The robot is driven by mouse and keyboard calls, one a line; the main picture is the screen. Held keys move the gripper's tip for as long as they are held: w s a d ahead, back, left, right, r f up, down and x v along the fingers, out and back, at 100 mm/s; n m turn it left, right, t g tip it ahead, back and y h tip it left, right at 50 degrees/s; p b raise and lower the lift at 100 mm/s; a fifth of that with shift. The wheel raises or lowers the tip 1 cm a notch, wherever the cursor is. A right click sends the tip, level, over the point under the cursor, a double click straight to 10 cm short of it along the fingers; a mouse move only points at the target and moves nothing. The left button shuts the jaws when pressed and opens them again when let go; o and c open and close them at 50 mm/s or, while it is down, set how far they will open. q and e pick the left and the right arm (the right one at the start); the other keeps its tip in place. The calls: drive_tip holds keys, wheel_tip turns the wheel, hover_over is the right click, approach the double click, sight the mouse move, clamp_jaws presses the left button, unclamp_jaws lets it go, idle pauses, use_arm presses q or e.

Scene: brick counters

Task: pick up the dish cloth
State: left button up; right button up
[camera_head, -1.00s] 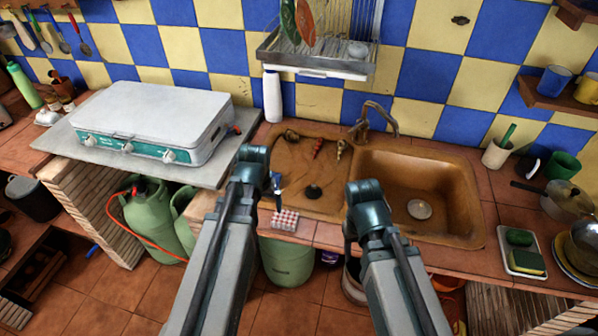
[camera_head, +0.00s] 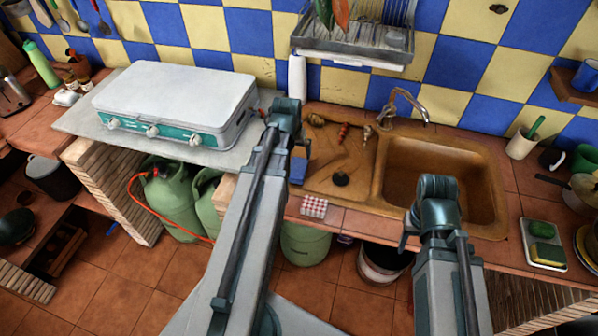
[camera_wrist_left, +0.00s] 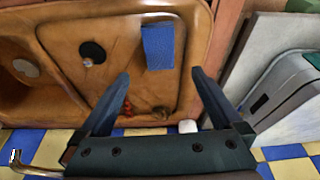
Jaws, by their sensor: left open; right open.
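A flat blue cloth-like rectangle (camera_head: 299,170) lies on the left, shallow side of the brown sink unit (camera_head: 345,190); my left arm partly covers it in the head view. In the left wrist view the blue piece (camera_wrist_left: 158,47) shows whole, just beyond the gap between my left fingers. A folded red-and-white checked cloth (camera_head: 314,206) lies at the counter's front edge; I cannot tell which is the dish cloth. My left gripper (camera_head: 297,140) is open and empty above the blue piece's side of the sink. My right gripper (camera_head: 408,236) is open before the right basin.
A white camping stove (camera_head: 180,105) stands left of the sink. A faucet (camera_head: 402,103) rises behind it. A black plug (camera_head: 341,179) and small items lie on the drainboard. A dish rack (camera_head: 355,42) hangs above. A sponge tray (camera_head: 543,245) is at right.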

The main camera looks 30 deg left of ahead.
use_arm(q)
drive_tip(key=b, duration=0.6)
hover_over(297, 168)
drive_tip(key=s, duration=0.2)
drive_tip(key=f, duration=0.7)
drive_tip(key=shift+w+d, duration=0.1)
drive_tip(key=shift+d, duration=0.15)
drive_tip(key=shift+f, duration=0.1)
drive_tip(key=b+x, duration=0.5)
drive_tip(key=shift+w+f, duration=0.1)
drive_tip(key=c, duration=1.2)
drive_tip(key=shift+c, duration=0.2)
